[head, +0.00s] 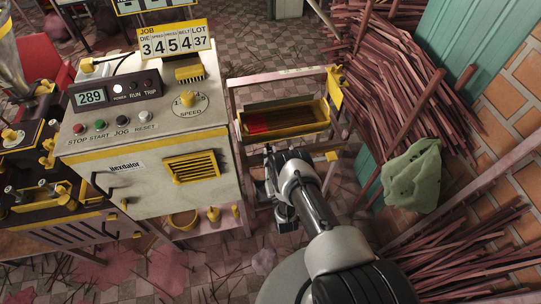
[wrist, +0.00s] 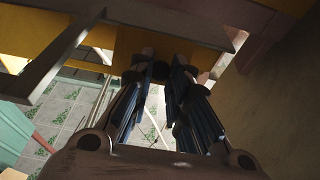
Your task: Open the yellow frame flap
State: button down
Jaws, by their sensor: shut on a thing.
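A pink upright frame (head: 231,110) stands right of the control cabinet. It carries a yellow-edged trough (head: 290,128) with a red patch inside. A small yellow plate (head: 334,88) sits at the frame's right post. Which yellow part is the flap is hard to tell. My gripper (head: 271,158) is just below the front of the trough, its fingertips largely hidden by my own arm. In the wrist view, my gripper (wrist: 161,72) is shut at the lower edge of a yellow panel (wrist: 150,42). The exact grip is dark and partly hidden.
The cream control cabinet (head: 138,180) with a yellow vent stands close on the left. Bundles of reddish sticks (head: 400,70) lean along the right, with a green cloth bag (head: 411,176) by them. A grey bar (wrist: 50,65) crosses near my gripper in the wrist view.

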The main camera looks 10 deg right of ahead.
jog(key=c, duration=1.5)
grip_release()
jog(key=shift+o, duration=0.2)
